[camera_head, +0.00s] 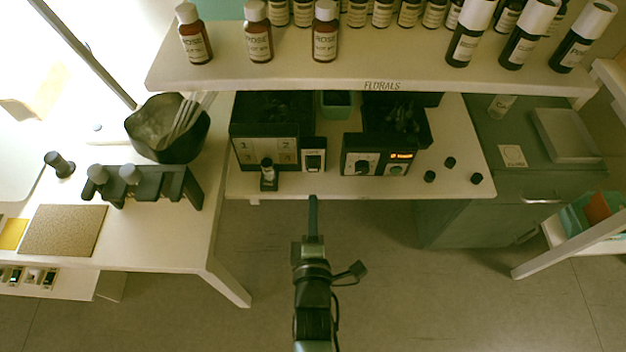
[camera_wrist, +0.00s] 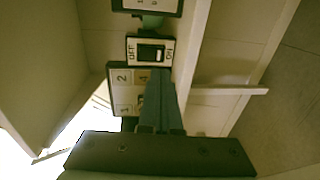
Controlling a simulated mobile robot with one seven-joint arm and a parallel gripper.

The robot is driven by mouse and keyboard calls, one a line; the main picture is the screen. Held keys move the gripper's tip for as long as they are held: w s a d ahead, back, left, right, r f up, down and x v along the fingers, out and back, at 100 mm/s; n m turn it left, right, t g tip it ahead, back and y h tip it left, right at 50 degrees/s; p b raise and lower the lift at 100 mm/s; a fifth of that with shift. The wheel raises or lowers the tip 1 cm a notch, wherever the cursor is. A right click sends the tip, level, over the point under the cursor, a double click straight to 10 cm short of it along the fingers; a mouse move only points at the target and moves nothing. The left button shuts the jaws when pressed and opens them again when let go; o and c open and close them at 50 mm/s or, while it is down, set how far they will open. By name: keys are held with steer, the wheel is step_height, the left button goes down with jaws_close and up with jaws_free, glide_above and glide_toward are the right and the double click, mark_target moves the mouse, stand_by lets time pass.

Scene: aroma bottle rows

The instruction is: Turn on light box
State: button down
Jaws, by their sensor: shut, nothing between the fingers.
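The light box (camera_head: 251,151) is a dark box with a pale front panel numbered in squares, standing on the white table under the shelf. Its numbered panel also shows in the wrist view (camera_wrist: 122,78). Beside it is a switch plate (camera_head: 313,160) with a dark rocker. In the wrist view the switch plate (camera_wrist: 150,50) reads OFF at the left and ON at the right; the rocker's position is hard to tell. My gripper (camera_head: 312,199) is shut and empty, in front of the table below the switch. In the wrist view its fingers (camera_wrist: 156,78) point toward the switch, apparently apart from it.
A small dark bottle (camera_head: 268,174) stands before the light box. A black device with a knob and orange display (camera_head: 378,163) stands at right, with several black caps beyond. The FLORALS shelf (camera_head: 345,72) with bottles overhangs above. A black bowl (camera_head: 150,137) and rack (camera_head: 165,188) stand left.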

mark_target(313, 171)
steer(key=w, duration=0.2)
steer(key=w+b, duration=0.1)
steer(key=w, duration=0.1)
steer(key=w+f, duration=0.1)
steer(key=w, duration=0.2)
steer(key=shift+b, duration=0.3)
steer(key=shift+w+f+b, duration=0.2)
steer(key=shift+f+b, duration=0.15)
steer(key=shift+b, duration=0.6)
steer(key=shift+r+t, duration=0.3)
